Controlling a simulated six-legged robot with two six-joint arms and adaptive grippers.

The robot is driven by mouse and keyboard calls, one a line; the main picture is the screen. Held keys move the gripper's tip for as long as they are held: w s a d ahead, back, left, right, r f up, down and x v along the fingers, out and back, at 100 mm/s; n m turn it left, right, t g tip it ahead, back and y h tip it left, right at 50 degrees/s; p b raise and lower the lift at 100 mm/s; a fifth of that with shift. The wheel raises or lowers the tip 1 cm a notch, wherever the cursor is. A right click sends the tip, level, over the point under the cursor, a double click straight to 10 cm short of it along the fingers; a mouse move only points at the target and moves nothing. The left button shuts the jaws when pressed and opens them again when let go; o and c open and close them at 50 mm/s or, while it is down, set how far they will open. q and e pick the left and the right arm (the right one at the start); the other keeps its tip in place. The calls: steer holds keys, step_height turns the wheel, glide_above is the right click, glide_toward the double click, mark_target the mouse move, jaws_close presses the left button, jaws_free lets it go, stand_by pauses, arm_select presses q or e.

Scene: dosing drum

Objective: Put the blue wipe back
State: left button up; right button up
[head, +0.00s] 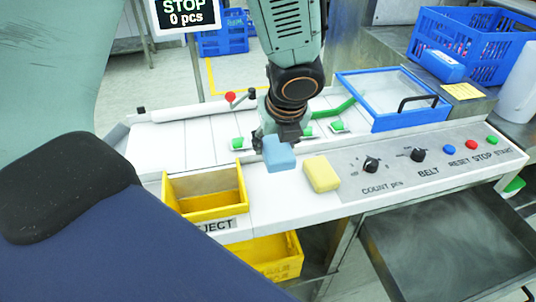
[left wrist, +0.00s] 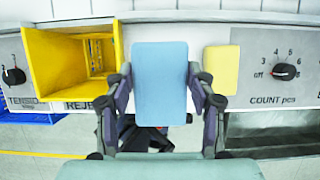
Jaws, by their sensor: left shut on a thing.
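The blue wipe (head: 279,154) is a light blue block held in my left gripper (head: 281,136), which comes down from the top of the head view. In the left wrist view the wipe (left wrist: 160,85) sits between the two fingers (left wrist: 160,98), which are shut on its sides. It is over the white machine front, between the yellow reject bin (head: 206,204) and a yellow wipe (head: 321,174). The yellow wipe also shows in the left wrist view (left wrist: 221,70), just right of the blue one. Whether the blue wipe touches the surface I cannot tell. My right gripper is not in view.
Right of the wipes is a panel with a COUNT knob (head: 371,164), a BELT knob (head: 418,155) and coloured buttons. Behind it is a blue-framed clear lid (head: 393,97). A blue crate (head: 486,45) stands back right. A steel tray (head: 450,245) lies below the panel.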

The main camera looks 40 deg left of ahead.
arm_select(q)
steer(key=shift+a, duration=0.15)
steer(key=b, duration=0.5)
glide_above(273, 179)
steer(key=s+d, duration=0.1)
step_height(273, 179, down, 6)
steer(key=shift+d+r, duration=0.1)
steer(key=shift+d, duration=0.05)
steer(key=shift+s+f, duration=0.15)
steer(key=shift+f, duration=0.25)
step_height(273, 179, down, 3)
steer(key=shift+r+b, duration=0.1)
steer(key=shift+b, duration=1.05)
steer(key=shift+f, duration=0.35)
steer(key=shift+r, duration=0.1)
